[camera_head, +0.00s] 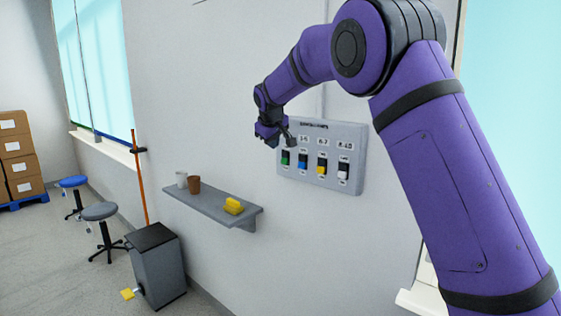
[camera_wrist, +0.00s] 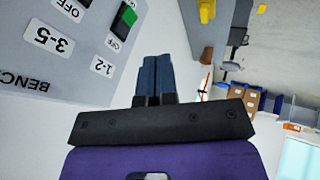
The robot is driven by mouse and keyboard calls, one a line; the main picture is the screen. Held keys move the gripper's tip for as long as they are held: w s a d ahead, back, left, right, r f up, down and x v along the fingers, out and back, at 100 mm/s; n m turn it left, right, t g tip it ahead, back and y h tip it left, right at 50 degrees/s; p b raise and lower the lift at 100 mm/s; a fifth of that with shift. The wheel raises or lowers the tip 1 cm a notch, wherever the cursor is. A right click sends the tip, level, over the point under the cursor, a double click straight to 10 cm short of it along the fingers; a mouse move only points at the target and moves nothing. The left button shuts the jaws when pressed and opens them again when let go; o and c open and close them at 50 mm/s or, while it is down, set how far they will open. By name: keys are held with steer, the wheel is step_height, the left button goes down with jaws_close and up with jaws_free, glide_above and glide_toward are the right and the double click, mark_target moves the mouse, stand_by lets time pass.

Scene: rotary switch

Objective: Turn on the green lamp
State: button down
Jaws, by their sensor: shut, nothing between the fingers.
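A grey switch panel (camera_head: 334,137) is fixed to the wall and carries coloured rocker switches in a row. In the wrist view the green switch (camera_wrist: 126,16) is at the top, up and left of my fingertips, beside the labels "1-2" and "OFF". My gripper (camera_head: 289,138) is in front of the panel's upper left part, above the green switch. In the wrist view my gripper (camera_wrist: 155,60) has its fingers together and empty. I cannot tell whether it touches the panel. No lamp shows.
Blue (camera_head: 303,160), yellow (camera_head: 322,165) and white (camera_head: 343,171) switches sit to the right of the green one. A grey bin (camera_head: 155,265) stands below.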

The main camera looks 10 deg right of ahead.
mark_target(282, 159)
steer(key=shift+w+d+f, duration=0.8)
steer(key=shift+w+f, duration=0.5)
steer(key=shift+f, duration=0.15)
steer(key=shift+w+d+f, duration=0.75)
steer(key=shift+w+f, duration=0.55)
steer(key=shift+f, duration=0.2)
steer(key=shift+w+d+f, duration=0.8)
steer(key=shift+w+f, duration=0.5)
steer(key=shift+f, duration=0.15)
steer(key=shift+w+d+f, duration=0.1)
steer(key=shift+d, duration=0.15)
steer(key=shift+r+h, duration=0.3)
steer(key=shift+r, duration=0.55)
